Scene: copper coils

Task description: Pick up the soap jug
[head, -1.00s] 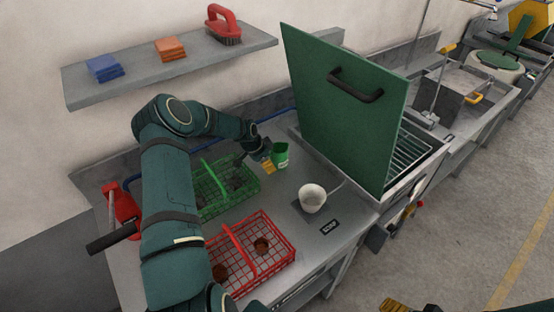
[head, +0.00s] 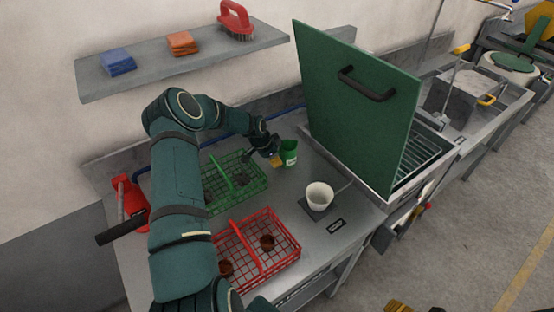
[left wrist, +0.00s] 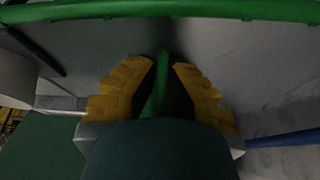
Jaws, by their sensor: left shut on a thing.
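The green soap jug (head: 289,152), with a pale label, stands on the steel worktop behind the white pot. My left gripper (head: 276,159) is at the jug's left side, against it. In the left wrist view, the yellow fingers of my left gripper (left wrist: 160,85) are shut on a narrow green piece, likely the jug's handle (left wrist: 158,95). A dark rounded shape fills the bottom of that view, and the jug's body cannot be made out there. Of my right gripper (head: 398,306), only yellow tips show at the bottom edge; its opening cannot be judged.
A green wire basket (head: 212,209) lies left of the jug, and a red wire basket (head: 291,236) in front. The white pot (head: 319,194) and a raised green lid (head: 358,110) stand to the right. A red bottle (head: 134,197) is far left. A shelf (head: 190,66) hangs above.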

